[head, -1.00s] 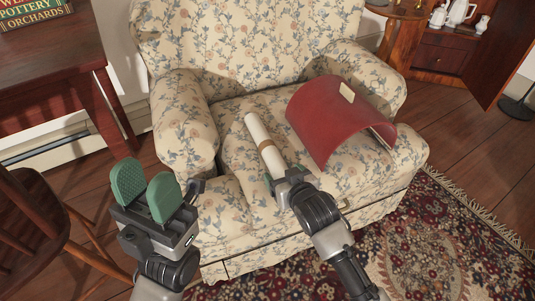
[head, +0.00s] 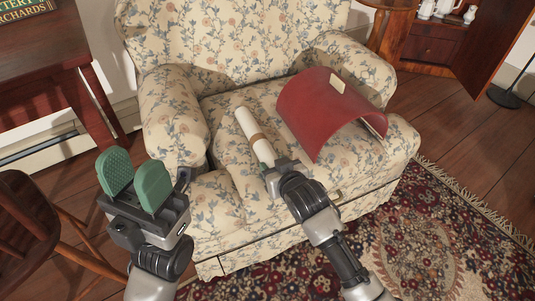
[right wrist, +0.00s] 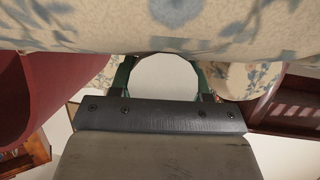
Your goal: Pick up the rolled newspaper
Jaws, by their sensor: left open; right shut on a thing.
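The rolled newspaper (head: 252,134) is a white roll with a brown band, above the seat of the floral armchair (head: 215,115). My right gripper (head: 268,166) is shut on its near end. In the right wrist view the roll's round white end (right wrist: 163,78) shows between the green fingers; the seat fabric fills the top of that view. I cannot tell whether the roll still touches the cushion. My left gripper (head: 134,180) is open and empty, with green pads apart, in front of the chair's left arm.
A curved red panel (head: 325,112) rests on the seat just right of the roll. A dark red table (head: 45,75) and a wooden chair (head: 35,225) stand at the left. A patterned rug (head: 420,235) covers the floor at the right.

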